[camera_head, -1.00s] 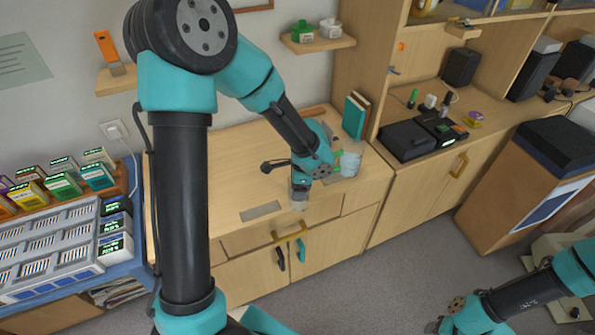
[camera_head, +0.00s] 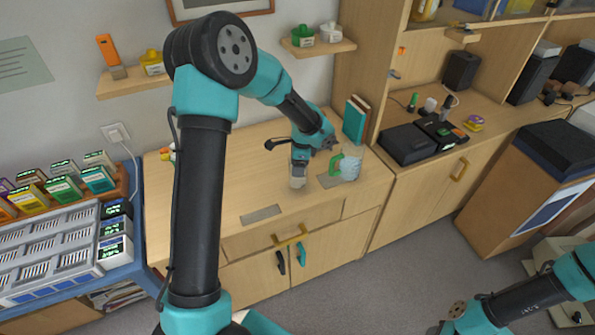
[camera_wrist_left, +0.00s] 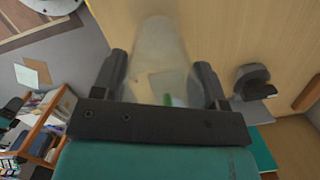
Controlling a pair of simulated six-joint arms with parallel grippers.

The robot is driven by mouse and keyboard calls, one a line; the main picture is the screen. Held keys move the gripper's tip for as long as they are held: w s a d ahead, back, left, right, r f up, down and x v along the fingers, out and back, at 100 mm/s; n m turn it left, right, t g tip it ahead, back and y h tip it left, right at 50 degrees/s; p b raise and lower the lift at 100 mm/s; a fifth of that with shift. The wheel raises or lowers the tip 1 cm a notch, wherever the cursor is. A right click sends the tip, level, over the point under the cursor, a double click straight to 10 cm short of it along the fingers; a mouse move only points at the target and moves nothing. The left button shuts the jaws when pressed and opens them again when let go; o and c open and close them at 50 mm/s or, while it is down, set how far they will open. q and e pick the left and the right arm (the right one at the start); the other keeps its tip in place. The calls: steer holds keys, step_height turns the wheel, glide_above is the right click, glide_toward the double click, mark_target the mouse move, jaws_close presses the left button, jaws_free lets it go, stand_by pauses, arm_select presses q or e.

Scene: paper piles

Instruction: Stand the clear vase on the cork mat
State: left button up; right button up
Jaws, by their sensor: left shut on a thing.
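My left gripper (camera_head: 299,163) is shut on the clear vase (camera_head: 298,182) over the wooden cabinet top. In the left wrist view the vase (camera_wrist_left: 158,45) is see-through and sits between the two dark fingers (camera_wrist_left: 160,85). In the head view its lower part shows below the fingers. Whether its base touches the top I cannot tell. A small brownish flat patch (camera_head: 329,181) lies to the right of the vase, in front of the jug; it may be the cork mat, but I cannot tell for sure. My right gripper does not show.
A pale blue jug (camera_head: 350,168) with a green handle stands to the right of my left gripper. Upright books (camera_head: 355,119) stand behind it. A grey flat rectangle (camera_head: 261,215) lies near the front edge. The left part of the cabinet top (camera_head: 215,185) is mostly clear.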

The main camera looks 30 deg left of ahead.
arm_select(q)
steer(key=shift+f, duration=1.7)
steer(key=shift+f, duration=0.1)
steer(key=o, duration=1)
steer(key=r, duration=0.4)
steer(key=d+r, duration=0.1)
steer(key=r, duration=0.3)
steer(key=w+r, duration=0.1)
steer(key=r, duration=0.3)
steer(key=shift+d, duration=0.3)
